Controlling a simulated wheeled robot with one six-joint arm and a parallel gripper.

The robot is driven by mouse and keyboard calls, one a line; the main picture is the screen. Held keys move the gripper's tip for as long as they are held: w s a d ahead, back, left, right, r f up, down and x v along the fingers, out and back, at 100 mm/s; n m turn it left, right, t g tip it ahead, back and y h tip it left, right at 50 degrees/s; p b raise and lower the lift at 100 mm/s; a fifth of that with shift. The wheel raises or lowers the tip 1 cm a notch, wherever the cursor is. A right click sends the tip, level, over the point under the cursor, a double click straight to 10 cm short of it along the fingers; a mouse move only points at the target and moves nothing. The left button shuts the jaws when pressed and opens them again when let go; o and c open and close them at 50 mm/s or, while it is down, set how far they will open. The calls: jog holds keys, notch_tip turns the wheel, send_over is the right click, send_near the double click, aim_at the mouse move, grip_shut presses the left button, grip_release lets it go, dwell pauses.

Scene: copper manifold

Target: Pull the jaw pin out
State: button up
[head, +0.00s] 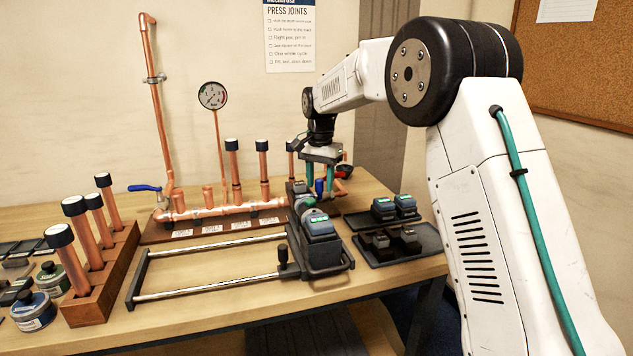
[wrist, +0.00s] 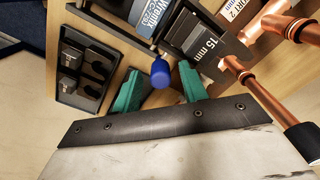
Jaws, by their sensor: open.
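The jaw pin has a blue knob (wrist: 160,73), which shows in the wrist view beside the dark jaw block marked 15 mm (wrist: 205,47). The knob also shows in the head view (head: 319,187). My gripper (head: 319,183) points down over the jaw end of the press tool (head: 318,228). Its green fingers (wrist: 160,80) are open, one on each side of the blue knob, with a gap visible on both sides. The pin's shaft is hidden.
The copper manifold (head: 210,212) with gauge (head: 212,96) and upright pipes stands close by on the left. A dark tray (head: 402,247) with jaw pieces lies to the right. A rail frame (head: 200,291) and wooden pipe rack (head: 98,290) are in front and left.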

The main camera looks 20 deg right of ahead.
jog(key=shift+f, duration=0.15)
jog(key=shift+a, duration=0.1)
grip_shut()
jog(key=d, duration=0.5)
jog(key=shift+d, duration=0.25)
grip_release()
jog(key=shift+d, duration=0.15)
notch_tip(320, 180, up, 8)
